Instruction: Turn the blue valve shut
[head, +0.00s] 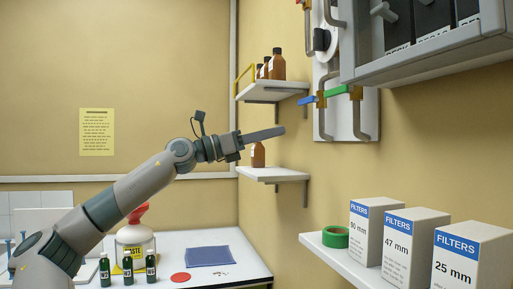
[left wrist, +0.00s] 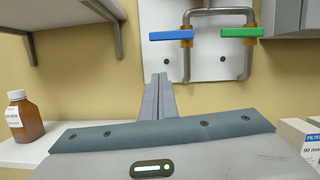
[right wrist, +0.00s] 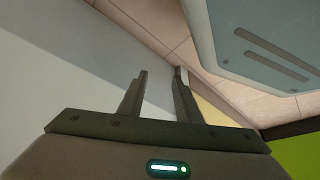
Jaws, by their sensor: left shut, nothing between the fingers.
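The blue valve handle (head: 307,100) sticks out to the left from its brass fitting on the wall panel. In the left wrist view, the blue handle (left wrist: 168,35) lies level, crosswise to the pipe at its right end. My left gripper (head: 283,130) is shut and empty, apart from the handle, with its tips below it in the left wrist view (left wrist: 159,77). My right gripper (right wrist: 160,72) shows only in its own wrist view; its fingers are apart with nothing between them.
A green handle (head: 337,91) sits just right of the blue one. The upper shelf (head: 270,91) holds brown bottles; the lower shelf (head: 272,175) holds one brown bottle (head: 258,155). A grey cabinet (head: 425,50) overhangs at right, above filter boxes (head: 412,250).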

